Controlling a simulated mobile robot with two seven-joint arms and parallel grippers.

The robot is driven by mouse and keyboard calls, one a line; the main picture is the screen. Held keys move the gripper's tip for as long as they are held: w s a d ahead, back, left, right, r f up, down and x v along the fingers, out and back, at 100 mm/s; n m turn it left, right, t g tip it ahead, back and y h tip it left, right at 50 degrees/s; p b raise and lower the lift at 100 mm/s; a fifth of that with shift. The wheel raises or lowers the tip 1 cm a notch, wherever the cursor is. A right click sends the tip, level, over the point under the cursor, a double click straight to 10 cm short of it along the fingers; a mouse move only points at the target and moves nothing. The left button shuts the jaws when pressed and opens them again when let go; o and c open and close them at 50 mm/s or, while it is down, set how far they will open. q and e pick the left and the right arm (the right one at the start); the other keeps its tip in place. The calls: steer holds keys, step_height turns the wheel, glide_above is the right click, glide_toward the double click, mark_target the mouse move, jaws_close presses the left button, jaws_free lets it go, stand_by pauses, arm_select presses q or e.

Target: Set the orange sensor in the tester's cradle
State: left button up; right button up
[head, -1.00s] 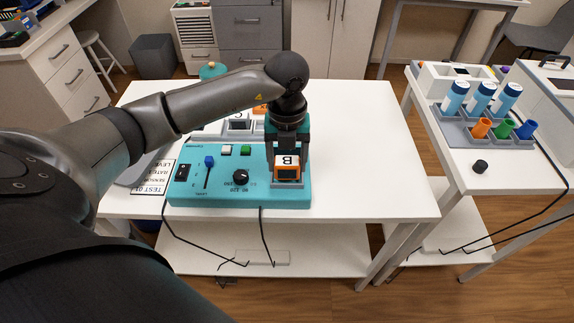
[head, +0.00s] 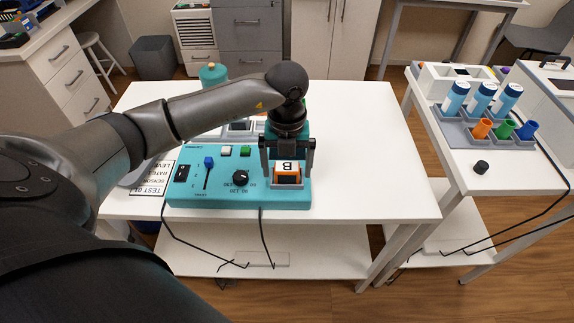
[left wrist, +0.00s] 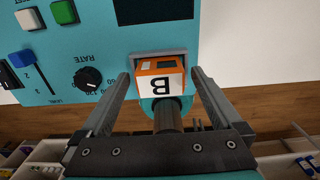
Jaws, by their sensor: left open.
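The orange sensor (head: 287,170), with a white face lettered B, sits in the grey cradle (left wrist: 160,55) at the right end of the teal tester (head: 215,190). In the left wrist view the sensor (left wrist: 158,80) has its far end within the cradle's rim; how deep it sits cannot be told. My left gripper (head: 287,166) is open above the tester. In the left wrist view its two fingers (left wrist: 163,85) stand on either side of the sensor, with a gap on each side. My right gripper is not in view.
The tester carries a black RATE knob (head: 240,177), a blue slider (head: 208,162) and push buttons. The white table (head: 370,150) is clear to the right. Cables hang off its front.

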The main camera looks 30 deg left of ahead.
mark_target(286, 166)
arm_select(q)
steer(key=shift+r, duration=0.25)
step_height(286, 166, up, 12)
steer(key=p, duration=0.2)
steer(key=shift+a+f, duration=0.1)
